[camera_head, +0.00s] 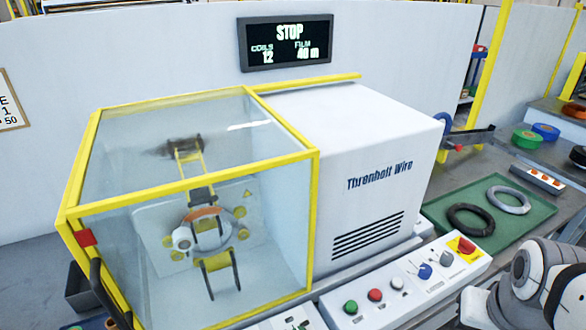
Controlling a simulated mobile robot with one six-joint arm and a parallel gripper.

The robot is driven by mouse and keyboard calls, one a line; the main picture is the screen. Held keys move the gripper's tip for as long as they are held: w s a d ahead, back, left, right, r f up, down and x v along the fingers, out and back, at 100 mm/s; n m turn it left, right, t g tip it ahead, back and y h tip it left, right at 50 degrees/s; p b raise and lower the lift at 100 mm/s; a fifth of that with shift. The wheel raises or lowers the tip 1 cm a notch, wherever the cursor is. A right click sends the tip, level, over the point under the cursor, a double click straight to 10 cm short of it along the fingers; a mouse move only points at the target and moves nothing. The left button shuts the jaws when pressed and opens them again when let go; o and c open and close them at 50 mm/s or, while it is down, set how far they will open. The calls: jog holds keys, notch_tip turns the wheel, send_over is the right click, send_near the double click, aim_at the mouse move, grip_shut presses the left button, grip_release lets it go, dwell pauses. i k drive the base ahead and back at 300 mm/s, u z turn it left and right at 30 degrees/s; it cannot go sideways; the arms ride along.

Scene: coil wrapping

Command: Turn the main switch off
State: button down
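A red rotary handle on a yellow plate, which looks like the main switch (466,245), is at the far right end of the sloped white control panel (415,303). It is too small to read its position. White and grey links of my arm show at the lower right, just below and right of the panel's end. No gripper fingers show in this view. The black display (287,42) above the machine reads STOP, coils 12 and film 40 m.
The panel also has a green button (350,307), a red button (375,295), a blue knob (425,271) and a grey knob (446,258). A yellow-framed clear guard (260,215) stands left. A green mat (515,231) with two coils lies right.

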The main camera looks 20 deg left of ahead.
aim_at(465, 247)
jog(key=z, duration=0.2)
jog(key=k, duration=1.05)
jog(key=z, duration=0.6)
jog(key=i, duration=1.8)
jog(key=u, duration=0.2)
